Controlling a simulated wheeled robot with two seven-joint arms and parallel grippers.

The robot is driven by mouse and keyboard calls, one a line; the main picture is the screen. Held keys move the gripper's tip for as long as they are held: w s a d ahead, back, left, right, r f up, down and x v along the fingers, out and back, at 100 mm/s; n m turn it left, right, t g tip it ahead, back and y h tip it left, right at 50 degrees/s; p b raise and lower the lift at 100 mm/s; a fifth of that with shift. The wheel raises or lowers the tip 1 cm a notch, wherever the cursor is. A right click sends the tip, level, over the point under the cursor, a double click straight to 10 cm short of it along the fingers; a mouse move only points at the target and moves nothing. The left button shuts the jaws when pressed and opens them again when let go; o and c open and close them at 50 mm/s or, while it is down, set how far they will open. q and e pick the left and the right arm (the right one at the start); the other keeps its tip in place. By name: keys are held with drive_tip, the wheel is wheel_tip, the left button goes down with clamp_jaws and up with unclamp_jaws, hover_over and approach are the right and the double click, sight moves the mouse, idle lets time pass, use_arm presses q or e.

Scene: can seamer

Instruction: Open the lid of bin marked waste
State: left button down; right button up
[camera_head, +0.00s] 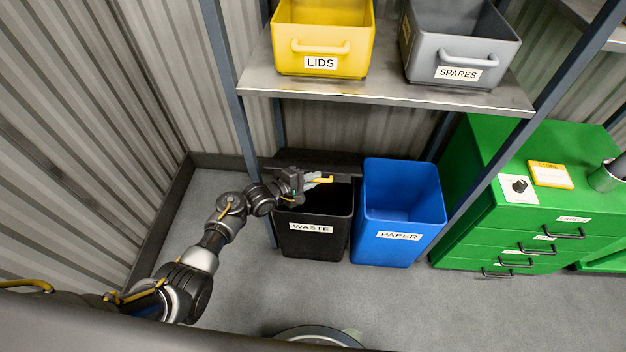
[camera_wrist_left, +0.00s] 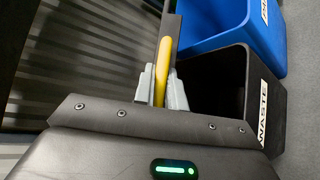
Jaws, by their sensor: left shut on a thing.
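The black waste bin (camera_head: 313,243) stands on the floor under the shelf, with a white WASTE label facing front. Its dark lid (camera_head: 318,160) is raised at the back of the bin, and part of the dark opening shows in the left wrist view (camera_wrist_left: 215,85). My left gripper (camera_head: 316,181) is at the lid, above the bin's opening. Its fingers are shut on the yellow lid handle (camera_wrist_left: 164,62). In the left wrist view the lid (camera_wrist_left: 174,38) shows nearly edge-on behind the handle. My right gripper is not in view.
A blue open PAPER bin (camera_head: 400,245) stands close to the right of the waste bin. The metal shelf (camera_head: 385,92) above holds a yellow LIDS bin (camera_head: 322,38) and a grey SPARES bin (camera_head: 460,45). A green drawer cabinet (camera_head: 510,215) stands right. The floor in front is clear.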

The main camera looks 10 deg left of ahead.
use_arm(q)
drive_tip(key=shift+r, duration=0.1)
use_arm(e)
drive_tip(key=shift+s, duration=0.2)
use_arm(q)
drive_tip(key=c, duration=1.5)
unclamp_jaws()
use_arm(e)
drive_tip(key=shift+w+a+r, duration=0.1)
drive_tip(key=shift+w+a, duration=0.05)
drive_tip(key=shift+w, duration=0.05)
use_arm(q)
drive_tip(key=shift+o, duration=0.2)
